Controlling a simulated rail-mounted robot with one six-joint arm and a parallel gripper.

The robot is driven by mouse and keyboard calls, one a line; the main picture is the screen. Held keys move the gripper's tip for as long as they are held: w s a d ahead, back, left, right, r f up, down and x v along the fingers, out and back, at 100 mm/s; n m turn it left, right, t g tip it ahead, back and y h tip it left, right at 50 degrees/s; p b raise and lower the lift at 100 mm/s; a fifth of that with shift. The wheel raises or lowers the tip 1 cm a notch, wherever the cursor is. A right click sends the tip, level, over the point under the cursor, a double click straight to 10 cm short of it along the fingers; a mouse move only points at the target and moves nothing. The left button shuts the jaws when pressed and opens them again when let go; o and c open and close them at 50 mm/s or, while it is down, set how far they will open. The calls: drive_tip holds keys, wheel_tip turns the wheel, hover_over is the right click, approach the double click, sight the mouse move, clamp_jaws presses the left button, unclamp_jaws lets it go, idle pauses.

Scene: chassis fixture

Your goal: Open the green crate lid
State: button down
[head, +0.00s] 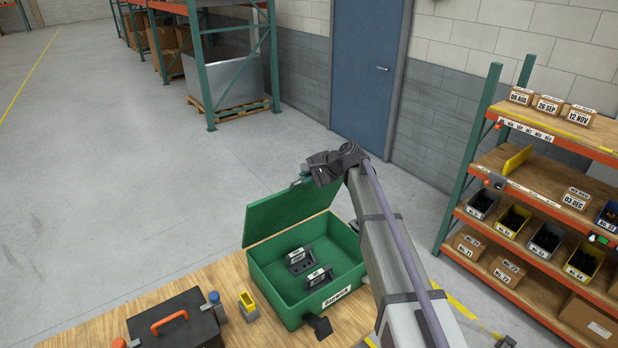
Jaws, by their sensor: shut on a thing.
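The green crate (274,275) stands on the wooden table with its label facing the front right. Its green lid (285,213) is raised on the far side and stands tilted up, so the inside shows. Two dark brackets with white labels (300,261) (319,277) lie on the crate's floor. My gripper (305,179) is at the top right edge of the lid and is shut on it, at what looks like a green handle. My arm hides part of the crate's right side.
A shelf rack (545,140) with bins and boxes stands at the right. A blue door (365,70) is behind. The floor at left is open.

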drive_tip(key=c, duration=1.2)
unclamp_jaws()
drive_tip(key=s+d, duration=0.1)
drive_tip(key=d, duration=0.3)
drive_tip(key=s+d, duration=0.2)
drive_tip(key=d, duration=0.2)
drive_tip(key=s+d, duration=0.2)
drive_tip(key=d, duration=0.2)
drive_tip(key=shift+s+r+p, duration=0.15)
drive_tip(key=shift+r+p, duration=0.15)
drive_tip(key=shift+a, duration=0.1)
